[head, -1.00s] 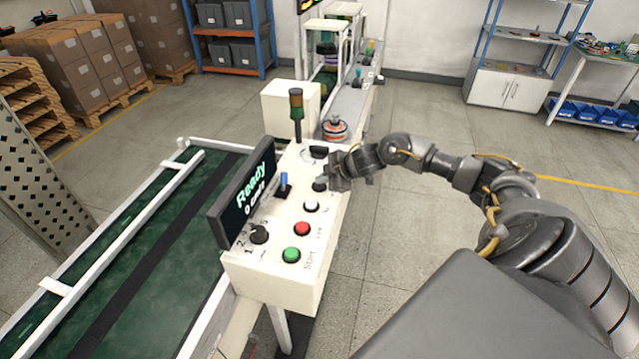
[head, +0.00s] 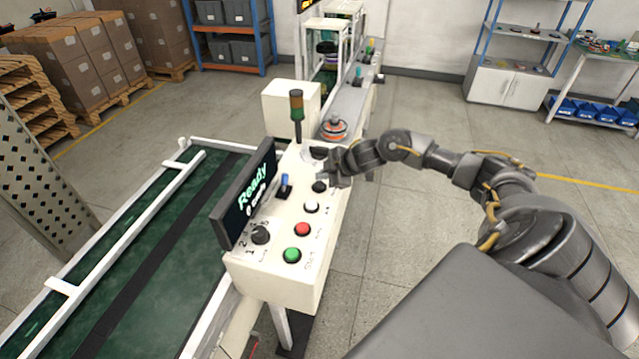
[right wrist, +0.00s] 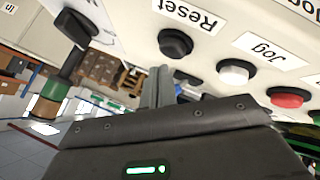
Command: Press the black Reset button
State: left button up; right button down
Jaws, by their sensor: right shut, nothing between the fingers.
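The black Reset button (head: 319,186) sits on the cream control panel (head: 272,213), toward its far end. In the right wrist view the round black button (right wrist: 175,42) shows beside its "Reset" label. My right gripper (head: 327,174) is just beyond the button in the head view and looks apart from it. In the right wrist view its shut, empty fingers (right wrist: 158,76) point toward the panel, close below the button in the picture. I cannot tell their exact height over the panel. My left gripper is not in view.
White (head: 311,207), red (head: 302,229) and green (head: 292,255) buttons line the panel's near part. A blue-handled lever (head: 285,186), a black knob (head: 260,234), a "Ready" screen (head: 247,195) and a signal lamp (head: 296,108) stand close by. Floor to the right is clear.

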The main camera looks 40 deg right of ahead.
aim_at(323, 185)
jog(key=shift+r+p, duration=2.4)
jog(key=shift+r, duration=0.15)
jog(key=shift+f, duration=0.1)
